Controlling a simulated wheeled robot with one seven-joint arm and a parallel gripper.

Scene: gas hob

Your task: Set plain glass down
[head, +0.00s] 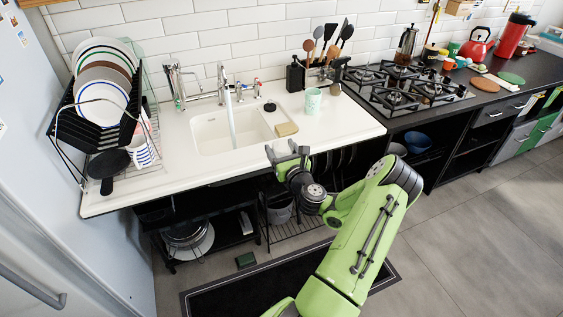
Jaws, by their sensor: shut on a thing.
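My gripper (287,151) is at the front edge of the white sink counter (352,124), in front of the basin's right side. Its fingers point toward the sink and are spread to the width of a held thing. The plain glass between them is see-through and barely shows, so its outline and tilt cannot be told. I cannot tell whether it touches the counter.
A mint patterned cup (313,101) stands right of the basin, near a tan sponge (287,129). Water runs from the tap (226,84) into the basin (211,134). A full dish rack (104,92) is at left, a gas hob (408,88) at right. The counter's front right is clear.

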